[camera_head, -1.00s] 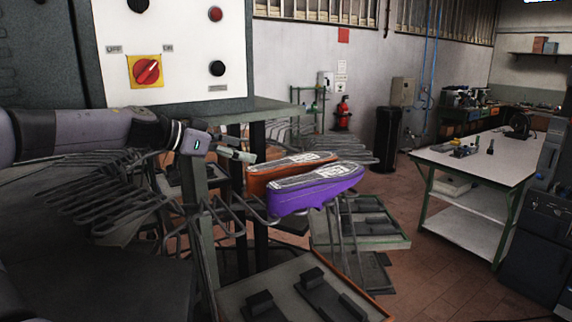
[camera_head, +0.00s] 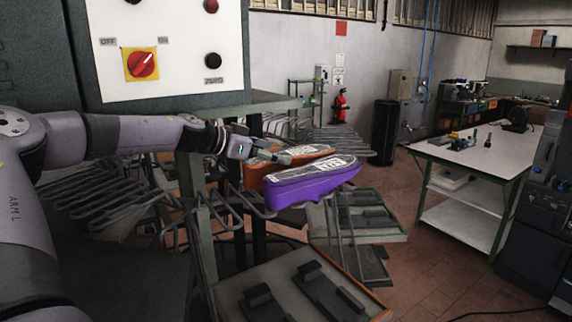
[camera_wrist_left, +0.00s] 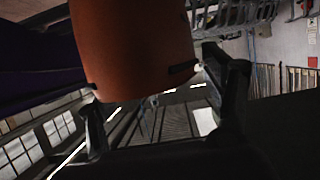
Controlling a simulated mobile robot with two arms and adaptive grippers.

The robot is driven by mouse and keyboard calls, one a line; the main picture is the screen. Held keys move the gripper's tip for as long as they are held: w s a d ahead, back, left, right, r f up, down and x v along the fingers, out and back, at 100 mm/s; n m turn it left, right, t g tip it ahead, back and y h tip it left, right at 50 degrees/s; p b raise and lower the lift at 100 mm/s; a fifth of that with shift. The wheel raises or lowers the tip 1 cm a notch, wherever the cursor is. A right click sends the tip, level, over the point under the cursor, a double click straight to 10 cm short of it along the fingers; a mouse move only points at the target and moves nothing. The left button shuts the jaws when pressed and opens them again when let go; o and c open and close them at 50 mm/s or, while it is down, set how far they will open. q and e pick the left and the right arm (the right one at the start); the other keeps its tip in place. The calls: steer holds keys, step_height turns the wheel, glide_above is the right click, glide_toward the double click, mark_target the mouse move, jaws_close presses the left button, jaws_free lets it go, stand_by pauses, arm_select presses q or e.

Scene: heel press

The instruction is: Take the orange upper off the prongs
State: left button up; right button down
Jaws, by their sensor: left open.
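The orange upper (camera_head: 255,174) sits on the metal prongs behind the purple upper (camera_head: 312,184), partly hidden by it. My left gripper (camera_head: 277,156) is open at the orange upper's near end, by its upper edge. In the left wrist view the orange upper (camera_wrist_left: 135,45) fills the top middle, and the open fingers of my left gripper (camera_wrist_left: 160,110) stand one on each side of its lower end. I cannot tell whether they touch it. The purple upper (camera_wrist_left: 35,65) shows at the left of that view. My right gripper is not in view.
A control panel (camera_head: 170,45) with a red knob stands above my left arm. Empty wire prongs (camera_head: 95,190) spread out at the left. A tray (camera_head: 300,290) with dark blocks lies below. A white-topped table (camera_head: 475,155) stands at the right, with open floor before it.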

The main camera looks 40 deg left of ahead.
arm_select(q)
steer(key=shift+w+d+f, duration=0.15)
steer(key=shift+w+f, duration=0.1)
steer(key=shift+w, duration=0.2)
steer(key=shift+s+r, duration=0.1)
steer(key=c, duration=1.3)
steer(key=shift+c, duration=0.4)
steer(key=shift+r, duration=0.1)
